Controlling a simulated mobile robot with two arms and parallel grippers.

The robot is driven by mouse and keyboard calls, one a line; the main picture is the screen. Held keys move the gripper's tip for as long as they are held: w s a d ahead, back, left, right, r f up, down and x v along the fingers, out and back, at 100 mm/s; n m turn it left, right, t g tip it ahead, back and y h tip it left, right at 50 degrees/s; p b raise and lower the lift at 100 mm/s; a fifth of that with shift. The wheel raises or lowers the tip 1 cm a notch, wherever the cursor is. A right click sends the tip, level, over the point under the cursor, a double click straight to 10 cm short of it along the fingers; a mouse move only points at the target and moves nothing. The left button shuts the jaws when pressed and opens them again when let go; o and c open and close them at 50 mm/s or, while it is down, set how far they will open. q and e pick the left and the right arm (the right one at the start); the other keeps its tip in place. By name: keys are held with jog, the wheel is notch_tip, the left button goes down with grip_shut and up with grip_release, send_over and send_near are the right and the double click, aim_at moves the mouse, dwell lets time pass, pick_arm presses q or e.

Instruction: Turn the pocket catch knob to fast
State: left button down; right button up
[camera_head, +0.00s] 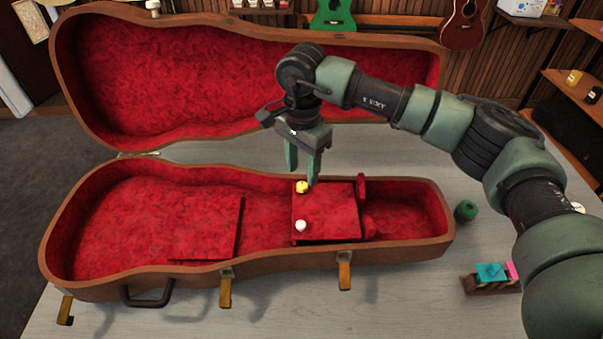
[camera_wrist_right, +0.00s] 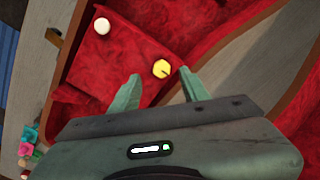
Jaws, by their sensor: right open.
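An open ukulele case (camera_head: 135,255) with red plush lining lies on a grey table. Inside it, a red pocket lid (camera_head: 335,210) carries a yellow knob (camera_head: 302,187) at its back left and a white knob (camera_head: 301,225) at its front left. In the right wrist view, the yellow knob (camera_wrist_right: 161,68) has a dark line across its top, and the white knob (camera_wrist_right: 102,26) looks plain. I see no readable marking for fast. My right gripper (camera_head: 303,171) points down just above the yellow knob, open, with its fingers on either side in the wrist view. Contact cannot be told. My left gripper is out of view.
The raised case lid (camera_head: 240,70) stands behind my right gripper. Another red flap (camera_head: 207,228) lies left in the case. A green round item (camera_head: 466,211) and a small tray (camera_head: 490,286) with coloured pieces sit to the right. Latches (camera_head: 344,270) hang at the case front.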

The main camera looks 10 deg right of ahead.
aim_at(302, 184)
jog(key=f, duration=0.3)
jog(key=shift+w+f+p, duration=0.2)
jog(key=shift+f+p, duration=0.1)
jog(key=shift+p, duration=0.05)
jog(key=shift+f, duration=0.25)
grip_shut()
jog(key=shift+f, duration=0.1)
jog(key=shift+f+m+b, duration=0.1)
jog(key=shift+m+b, duration=0.4)
jog(key=shift+b, duration=0.1)
jog(key=m+b, duration=0.5)
jog(key=m, duration=0.1)
jog(key=shift+m, duration=0.4)
jog(key=m+b, duration=0.3)
jog(key=m, duration=0.2)
pick_arm(q)
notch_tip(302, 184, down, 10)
jog(key=b, duration=0.2)
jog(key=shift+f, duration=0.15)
pick_arm(e)
jog(key=m, duration=0.5)
jog(key=shift+r, duration=0.2)
grip_release()
